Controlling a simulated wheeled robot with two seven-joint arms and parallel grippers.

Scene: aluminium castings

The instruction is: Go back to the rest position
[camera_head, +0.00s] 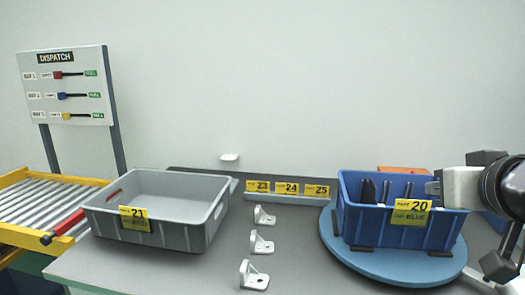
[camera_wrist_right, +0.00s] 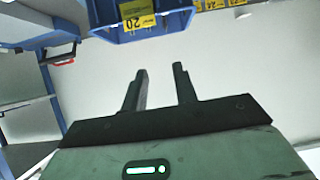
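My right arm comes in from the right in the head view. Its gripper (camera_head: 433,188) is at the right side of the blue crate (camera_head: 358,226) with label 20; whether it touches the crate cannot be told. In the right wrist view the two fingers of this gripper (camera_wrist_right: 160,72) stand apart with nothing between them. The blue crate also shows at the top of that view (camera_wrist_right: 105,12). My left gripper is not in view.
The crate sits on a round blue turntable (camera_head: 380,266). A grey crate (camera_head: 190,232) labelled 21 stands left. Several white castings (camera_head: 262,245) stand in a row between them. A roller conveyor (camera_head: 35,205) and a dispatch board (camera_head: 65,85) are at far left.

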